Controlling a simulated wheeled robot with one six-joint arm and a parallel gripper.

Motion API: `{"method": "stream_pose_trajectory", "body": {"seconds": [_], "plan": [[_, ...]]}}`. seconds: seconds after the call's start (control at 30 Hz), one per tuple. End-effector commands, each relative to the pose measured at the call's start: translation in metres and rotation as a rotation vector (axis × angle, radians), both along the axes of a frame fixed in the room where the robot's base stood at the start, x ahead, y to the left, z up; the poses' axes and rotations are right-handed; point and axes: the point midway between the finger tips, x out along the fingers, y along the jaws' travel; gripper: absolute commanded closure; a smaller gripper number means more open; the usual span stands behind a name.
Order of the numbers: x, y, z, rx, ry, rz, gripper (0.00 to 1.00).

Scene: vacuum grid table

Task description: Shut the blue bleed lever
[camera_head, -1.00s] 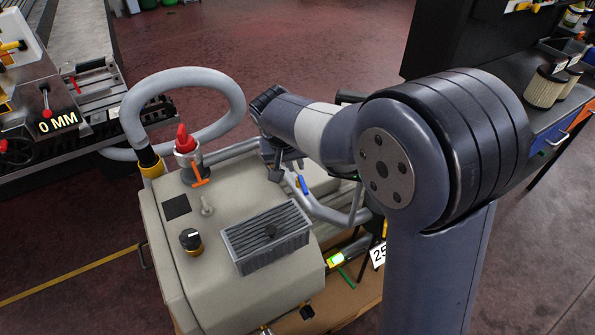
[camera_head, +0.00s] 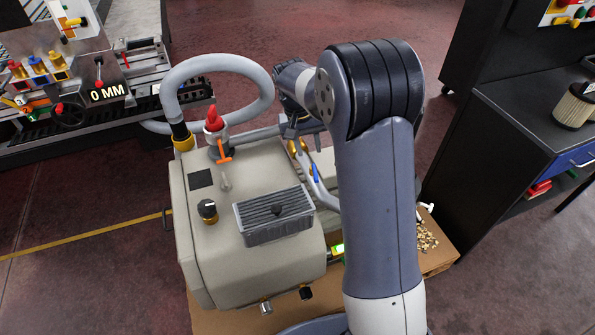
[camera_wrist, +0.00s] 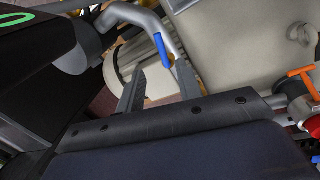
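The blue bleed lever (camera_head: 315,172) sits on a grey bent pipe at the right side of the beige pump housing (camera_head: 240,265). In the wrist view the blue lever (camera_wrist: 163,50) lies slantwise along the bent pipe (camera_wrist: 135,14). My gripper (camera_wrist: 160,84) is open and empty, with its two fingers apart. The lever shows just past the fingertips, roughly in line with the gap; I cannot tell whether anything touches. In the head view my arm hides most of the gripper and part of the pipe.
An orange lever (camera_head: 224,152) and red-capped valve (camera_head: 214,120) stand left of the blue lever. A grey hose (camera_head: 215,62) loops behind. A grey finned box (camera_head: 275,216) sits on the housing. A dark workbench (camera_head: 535,120) stands at the right; open floor lies behind.

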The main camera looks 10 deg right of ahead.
Motion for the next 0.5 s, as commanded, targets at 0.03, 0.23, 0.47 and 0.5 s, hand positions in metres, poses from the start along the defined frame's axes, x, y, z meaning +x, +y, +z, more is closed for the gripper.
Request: {"method": "stream_pose_trajectory", "body": {"seconds": [0.03, 0.23, 0.47, 0.5], "plan": [[0.0, -0.002, -0.003, 0.0, 0.003, -0.004, 0.66], [-0.001, -0.007, -0.03, 0.0, 0.008, -0.004, 0.66], [-0.002, -0.016, -0.073, -0.001, 0.007, -0.003, 0.66], [-0.002, -0.017, -0.08, -0.001, 0.006, -0.003, 0.66]]}}
